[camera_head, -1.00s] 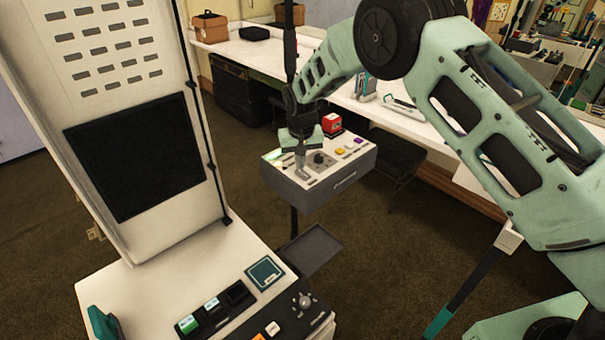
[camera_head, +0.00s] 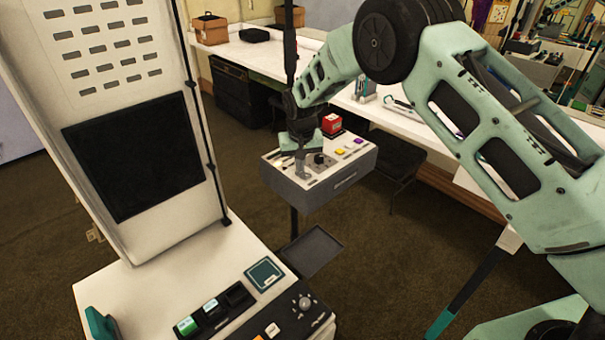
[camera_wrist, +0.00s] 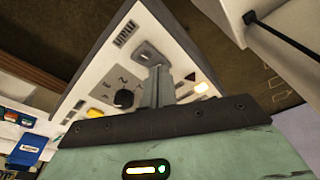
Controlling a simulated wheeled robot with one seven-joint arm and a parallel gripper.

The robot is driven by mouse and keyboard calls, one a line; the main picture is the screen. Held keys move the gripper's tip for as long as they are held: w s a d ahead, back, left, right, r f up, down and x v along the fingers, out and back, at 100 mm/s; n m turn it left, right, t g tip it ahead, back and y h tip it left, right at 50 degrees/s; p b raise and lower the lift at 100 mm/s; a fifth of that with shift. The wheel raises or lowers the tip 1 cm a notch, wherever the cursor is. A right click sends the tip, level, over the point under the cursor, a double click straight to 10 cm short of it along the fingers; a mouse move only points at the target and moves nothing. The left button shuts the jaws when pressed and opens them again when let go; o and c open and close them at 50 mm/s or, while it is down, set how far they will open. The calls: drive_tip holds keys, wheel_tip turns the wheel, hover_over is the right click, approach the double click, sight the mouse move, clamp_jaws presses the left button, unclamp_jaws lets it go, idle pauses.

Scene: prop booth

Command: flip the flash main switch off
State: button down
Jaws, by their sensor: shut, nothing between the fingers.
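The flash unit (camera_head: 325,187) is a grey box with a white control panel on top, standing on a post. My gripper (camera_head: 303,172) is shut and empty, pointing down at the left part of this panel. In the wrist view my shut fingers (camera_wrist: 160,85) are over the panel, close to a grey switch plate (camera_wrist: 149,54). I cannot tell whether they touch it. The fingers hide part of the plate, so the switch position is unclear. A black dial (camera_wrist: 123,98) sits beside the fingers, and a lit button (camera_wrist: 202,88) glows on the other side.
A red box (camera_head: 332,123) sits at the back of the flash unit. A white console (camera_head: 150,290) with buttons stands at front left below a tall panel. A grey tray (camera_head: 313,250) is below the unit. A long white table (camera_head: 400,118) runs behind.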

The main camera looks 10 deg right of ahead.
wheel_tip(320, 180, up, 7)
drive_tip(key=p, duration=0.3)
idle(0.5)
drive_tip(key=shift+s, duration=0.1)
drive_tip(key=s+a+r+n+g+y+b, duration=0.1)
drive_tip(key=s+a+r+n+b, duration=0.2)
drive_tip(key=s, duration=0.8)
drive_tip(key=s+a+r+y+b, duration=0.15)
drive_tip(key=s+r, duration=0.25)
drive_tip(key=s, duration=0.6)
drive_tip(key=s+d+f+n+h+b, duration=0.1)
drive_tip(key=s+d+n+b, duration=0.1)
drive_tip(key=s, duration=1)
drive_tip(key=s+d+f+n+h+b, duration=0.1)
drive_tip(key=s+d+n+b, duration=0.1)
drive_tip(key=s, duration=1)
drive_tip(key=shift+d+g+b, duration=0.4)
drive_tip(key=shift+d+b, duration=0.05)
drive_tip(key=shift+d, duration=0.8)
